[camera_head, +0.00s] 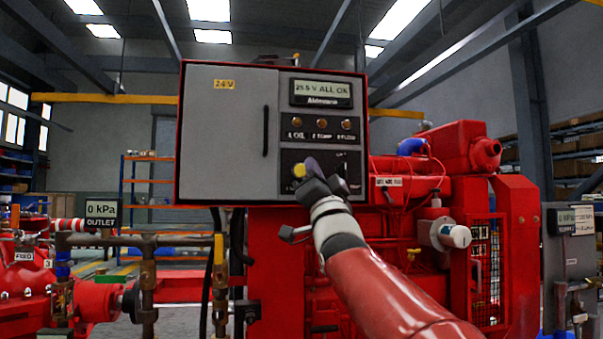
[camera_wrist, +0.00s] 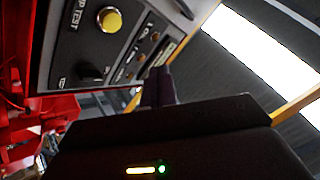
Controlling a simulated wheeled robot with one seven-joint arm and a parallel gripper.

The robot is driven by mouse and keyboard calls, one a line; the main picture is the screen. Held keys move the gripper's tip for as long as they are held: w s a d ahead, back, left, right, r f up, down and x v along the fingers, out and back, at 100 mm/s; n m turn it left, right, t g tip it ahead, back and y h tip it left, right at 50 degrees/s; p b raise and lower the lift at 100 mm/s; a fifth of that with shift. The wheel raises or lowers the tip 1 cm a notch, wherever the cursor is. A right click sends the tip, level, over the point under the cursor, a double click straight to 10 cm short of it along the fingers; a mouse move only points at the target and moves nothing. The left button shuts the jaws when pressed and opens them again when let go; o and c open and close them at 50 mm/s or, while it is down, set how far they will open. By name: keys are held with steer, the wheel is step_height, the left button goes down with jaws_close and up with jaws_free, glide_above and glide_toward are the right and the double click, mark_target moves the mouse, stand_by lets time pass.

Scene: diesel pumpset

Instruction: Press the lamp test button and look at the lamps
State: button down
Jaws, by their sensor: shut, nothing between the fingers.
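The control box (camera_head: 223,155) has a grey face with a display (camera_head: 321,89) reading about 25.5 V ALL OK. Below it are three round amber-brown lamps (camera_head: 322,123), labelled oil, temp and a third like flow; they look dull. The lamps also show in the wrist view (camera_wrist: 142,58). The yellow lamp test button (camera_head: 299,170) is on the lower dark plate; in the wrist view it (camera_wrist: 111,20) sits beside lettering ending in "P TEST". My gripper (camera_head: 312,165) is shut and empty, just right of the button in the head view. I see no contact; the depth gap is unclear.
A dark rotary knob (camera_wrist: 90,74) is on the same plate as the button. A long black door handle (camera_head: 265,131) is left of the lamps. The red engine (camera_head: 440,200) stands right of the box, and pipes with an outlet gauge (camera_head: 102,213) are at left.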

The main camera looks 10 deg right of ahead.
mark_target(300, 171)
steer(key=w+p, duration=0.6)
steer(key=w, duration=0.2)
steer(key=shift+w, duration=0.4)
stand_by(1.7)
steer(key=shift+w, duration=0.4)
steer(key=shift+w+p, duration=0.35)
steer(key=shift+w, duration=0.1)
stand_by(0.5)
steer(key=shift+s, duration=0.1)
steer(key=shift+s+b, duration=0.75)
steer(key=shift+b, duration=0.15)
